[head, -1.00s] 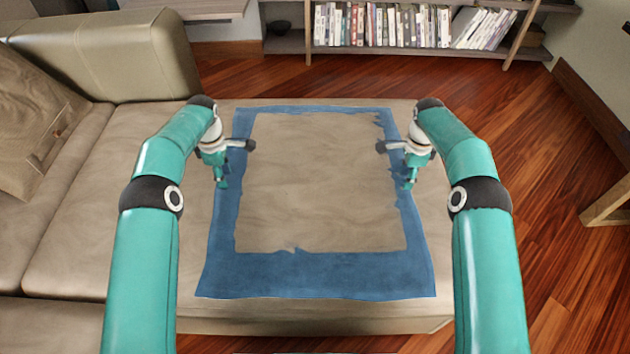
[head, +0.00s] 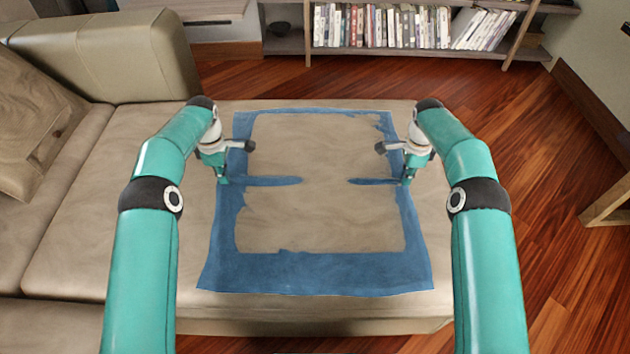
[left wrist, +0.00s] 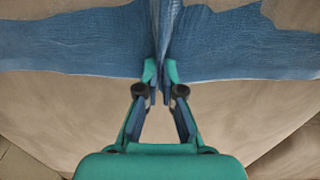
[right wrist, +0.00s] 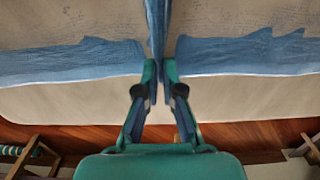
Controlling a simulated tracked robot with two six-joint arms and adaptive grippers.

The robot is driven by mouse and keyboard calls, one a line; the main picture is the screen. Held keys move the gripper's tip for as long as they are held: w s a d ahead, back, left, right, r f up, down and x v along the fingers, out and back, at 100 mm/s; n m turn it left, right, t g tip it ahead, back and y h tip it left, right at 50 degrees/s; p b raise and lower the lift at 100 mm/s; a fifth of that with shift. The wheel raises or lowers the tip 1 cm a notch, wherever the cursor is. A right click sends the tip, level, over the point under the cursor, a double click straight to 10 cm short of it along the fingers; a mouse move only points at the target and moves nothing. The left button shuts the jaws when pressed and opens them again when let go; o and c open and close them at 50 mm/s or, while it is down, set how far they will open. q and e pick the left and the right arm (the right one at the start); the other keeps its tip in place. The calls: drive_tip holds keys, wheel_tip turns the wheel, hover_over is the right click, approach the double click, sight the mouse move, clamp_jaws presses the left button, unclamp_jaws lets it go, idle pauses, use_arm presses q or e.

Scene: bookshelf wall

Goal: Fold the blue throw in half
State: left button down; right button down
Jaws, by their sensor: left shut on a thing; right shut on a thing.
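The blue throw (head: 320,273) lies spread on the beige sofa seat. Blue shows as a border around a beige middle, where the seat's surface shows instead of cloth. My left gripper (head: 222,180) is shut on the throw's left edge, about halfway along it. In the left wrist view the cloth (left wrist: 75,45) is pinched into an upright fold between the fingertips (left wrist: 160,82). My right gripper (head: 406,181) is shut on the right edge, opposite. The right wrist view shows a similar pinched fold of cloth (right wrist: 250,56). A narrow blue ridge runs inward from each gripper.
The sofa seat (head: 75,235) continues to the left, with a backrest (head: 105,65) and a cushion (head: 35,130). Wooden floor (head: 560,140) lies to the right and behind. A bookshelf (head: 400,52) with books stands at the back. A wooden leg (head: 610,205) shows at far right.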

use_arm(q)
drive_tip(key=shift+f, duration=0.1)
use_arm(e)
drive_tip(key=shift+f, duration=0.1)
